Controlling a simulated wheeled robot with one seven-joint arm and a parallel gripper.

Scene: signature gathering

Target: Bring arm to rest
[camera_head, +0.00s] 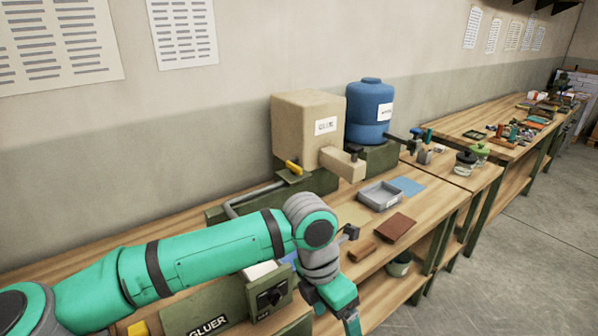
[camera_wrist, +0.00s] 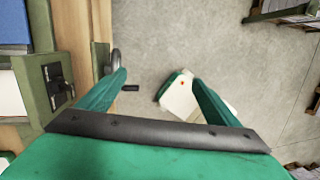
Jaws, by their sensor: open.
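My green arm reaches from the lower left across the front of the workbench (camera_head: 440,200) in the head view. It bends down at a grey joint near the middle. My gripper (camera_wrist: 160,78) shows in the wrist view with its two green fingers spread apart and nothing held between them. It hangs over the grey floor, just beyond the bench edge. In the head view only its upper part shows at the bottom edge, and the fingertips are cut off.
A green GLUER machine (camera_head: 215,318) with a black knob stands close to my arm. A beige glue box (camera_head: 300,125) and a blue tank (camera_head: 370,112) stand behind. A grey tray (camera_head: 381,195) and brown boards (camera_head: 396,228) lie on the bench. The floor (camera_head: 520,240) at right is clear.

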